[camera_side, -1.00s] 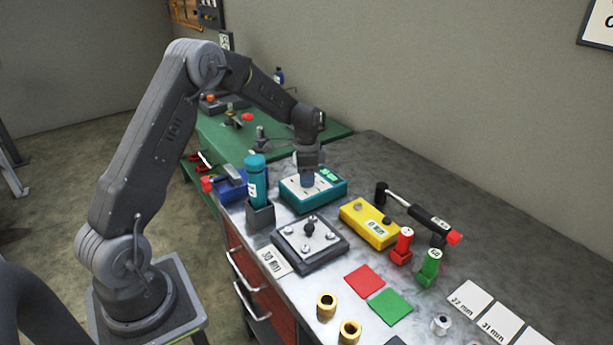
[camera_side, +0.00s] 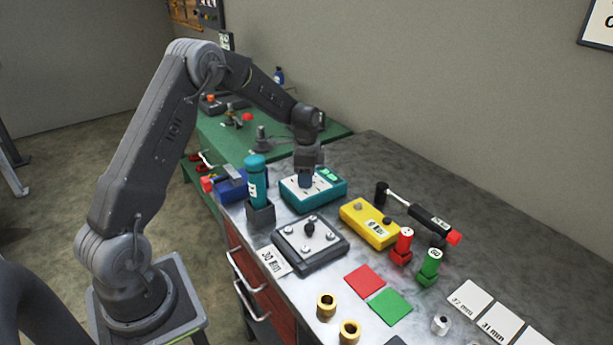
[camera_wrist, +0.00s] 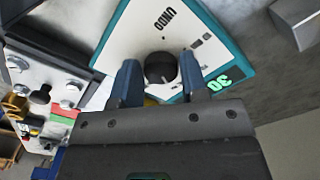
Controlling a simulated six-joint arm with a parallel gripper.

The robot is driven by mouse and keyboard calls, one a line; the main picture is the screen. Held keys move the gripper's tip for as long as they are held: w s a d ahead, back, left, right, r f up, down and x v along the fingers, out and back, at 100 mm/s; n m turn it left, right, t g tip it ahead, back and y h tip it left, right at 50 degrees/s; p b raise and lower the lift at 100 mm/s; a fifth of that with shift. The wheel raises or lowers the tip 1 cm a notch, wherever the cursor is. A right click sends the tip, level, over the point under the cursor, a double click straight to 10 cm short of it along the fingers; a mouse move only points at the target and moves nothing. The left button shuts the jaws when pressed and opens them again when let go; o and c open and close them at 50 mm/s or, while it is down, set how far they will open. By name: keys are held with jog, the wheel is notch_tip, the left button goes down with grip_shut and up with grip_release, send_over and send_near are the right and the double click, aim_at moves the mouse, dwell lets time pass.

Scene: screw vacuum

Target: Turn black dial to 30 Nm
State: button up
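The black dial (camera_wrist: 160,68) sits on the white top of the teal box (camera_side: 333,194). In the wrist view, a green display (camera_wrist: 219,83) on the box reads 30. My gripper (camera_wrist: 160,65) is over the box, with one blue finger on each side of the dial. A narrow gap shows between the dial and the right finger; the left finger looks very near the dial. My gripper also shows in the side view (camera_side: 306,181), where it hides the dial.
A yellow box (camera_side: 368,224) stands to the right, near a torque tool (camera_side: 428,217). A teal bottle-shaped tool (camera_side: 257,178) stands in a holder to the left. A grey plate with a black knob (camera_side: 310,244) is in front. Red (camera_side: 365,281) and green (camera_side: 390,306) squares lie nearer.

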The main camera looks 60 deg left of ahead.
jog(key=o, duration=0.3)
notch_tip(320, 180, up, 14)
jog(key=shift+f, duration=0.1)
dwell(0.5)
jog(key=s+d+r+n+t, duration=0.35)
jog(key=s+d+r, duration=0.55)
jog(key=s+d, duration=0.45)
jog(key=s+d+f+n, duration=0.1)
jog(key=s+d, duration=0.1)
jog(key=s, duration=0.2)
jog(key=s+d+f+n+t, duration=0.1)
jog(key=s+d+n, duration=0.1)
jog(key=s, duration=0.2)
jog(key=s+d+n+t, duration=0.1)
jog(key=s+d, duration=0.2)
jog(key=s, duration=0.2)
jog(key=shift+f+n, duration=0.25)
jog(key=shift+f, duration=0.15)
